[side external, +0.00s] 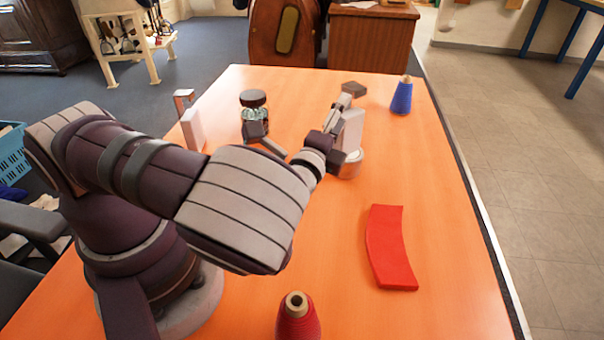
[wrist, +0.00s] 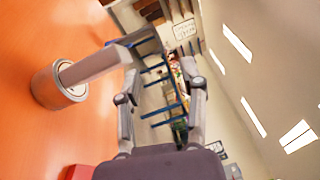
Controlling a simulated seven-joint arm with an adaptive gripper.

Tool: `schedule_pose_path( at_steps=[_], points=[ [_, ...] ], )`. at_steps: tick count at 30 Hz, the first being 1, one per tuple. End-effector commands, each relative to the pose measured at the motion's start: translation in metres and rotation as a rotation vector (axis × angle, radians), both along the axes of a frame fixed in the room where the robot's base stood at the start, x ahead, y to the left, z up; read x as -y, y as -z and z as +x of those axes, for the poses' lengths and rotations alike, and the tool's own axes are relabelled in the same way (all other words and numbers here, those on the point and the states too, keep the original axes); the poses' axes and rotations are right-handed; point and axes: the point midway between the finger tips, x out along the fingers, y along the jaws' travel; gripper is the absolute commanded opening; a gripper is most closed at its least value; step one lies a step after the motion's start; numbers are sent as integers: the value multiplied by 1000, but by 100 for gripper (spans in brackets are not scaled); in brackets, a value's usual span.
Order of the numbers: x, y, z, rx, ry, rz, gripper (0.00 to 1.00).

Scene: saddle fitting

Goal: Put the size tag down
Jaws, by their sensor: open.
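No thing is clearly marked as the size tag. A pale flat slab (side external: 352,128), which may be the tag, stands upright on a round metal-and-white tin (side external: 350,169). In the wrist view the slab (wrist: 92,67) rises from the tin (wrist: 46,88) at the left. My gripper (wrist: 161,72) is open, with nothing visible between its fingers. The slab lies outside the fingers, close to the left one; I cannot tell whether they touch. In the side view my gripper (side external: 338,108) is beside the slab, above the table, and partly hides it.
A blue cone spool (side external: 402,97) and a brown piece (side external: 354,89) are at the back right. A curved red strip (side external: 388,247) lies front right, a red cone spool (side external: 298,320) at the front. A dark-topped jar (side external: 253,99) and white card (side external: 193,129) stand back left. The orange table's right side is largely clear.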

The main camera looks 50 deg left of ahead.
Motion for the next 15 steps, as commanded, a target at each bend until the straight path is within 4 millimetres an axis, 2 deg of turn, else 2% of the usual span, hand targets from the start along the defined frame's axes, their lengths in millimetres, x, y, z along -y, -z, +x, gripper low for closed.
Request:
schedule_pose_path(
  at_steps=[5,8,12,15],
  points=[
    [9,3,-18,-1,-5,-5,41],
    [-6,4,-24,-14,-100,-87,41],
    [-52,19,-50,-90,-438,-416,41],
    [-66,34,-76,-175,-668,-714,41]
  ],
)
